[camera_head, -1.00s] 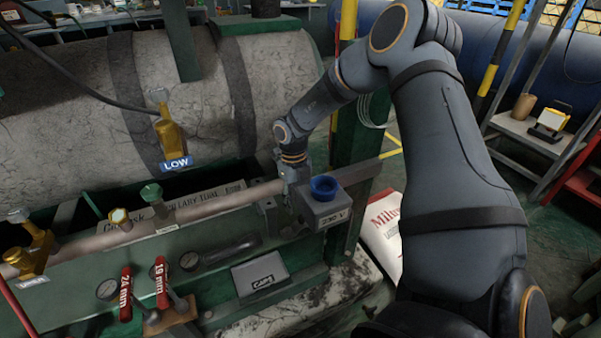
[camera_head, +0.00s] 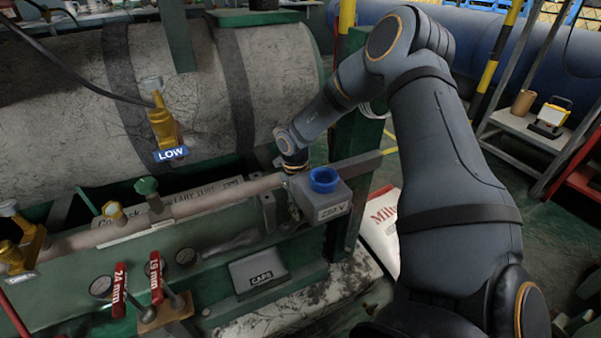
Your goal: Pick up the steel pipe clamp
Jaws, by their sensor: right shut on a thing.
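My right gripper (camera_head: 296,168) comes down at the right end of the long pipe, just behind the grey box with the blue socket (camera_head: 323,180). Its fingertips are mostly hidden by that box. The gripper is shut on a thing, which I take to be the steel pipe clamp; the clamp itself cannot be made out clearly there. A grey metal bracket (camera_head: 268,211) stands just left of the box, below the pipe (camera_head: 190,207). My left gripper is not in view.
A large stone-grey tank (camera_head: 180,80) lies behind the pipe. A yellow LOW valve (camera_head: 165,128) hangs in front of it. Red-handled 24 mm and 19 mm tools (camera_head: 156,278) and a grey CAPS box (camera_head: 259,273) sit in front. A white sack (camera_head: 384,222) leans at right.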

